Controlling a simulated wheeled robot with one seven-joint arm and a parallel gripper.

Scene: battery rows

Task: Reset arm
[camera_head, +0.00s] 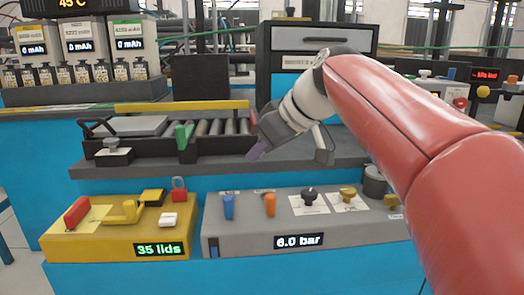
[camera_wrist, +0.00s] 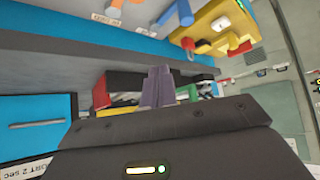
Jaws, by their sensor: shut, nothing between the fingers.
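My red and white arm reaches in from the right in the head view. My gripper (camera_head: 257,150) hangs over the grey shelf, right of the roller conveyor (camera_head: 215,128). Its purple-grey fingers point down and to the left. In the wrist view my gripper (camera_wrist: 157,88) shows its fingers close together, with nothing held between them. The fingertips are apart from the controls on the front panels.
A yellow panel (camera_head: 60,246) reads "35 lids"; a grey panel (camera_head: 232,246) with knobs and levers reads "6.0 bar". A green lever (camera_head: 183,136) stands near the rollers. Behind stand a dark drawer cabinet (camera_head: 310,42) and battery units (camera_head: 83,50).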

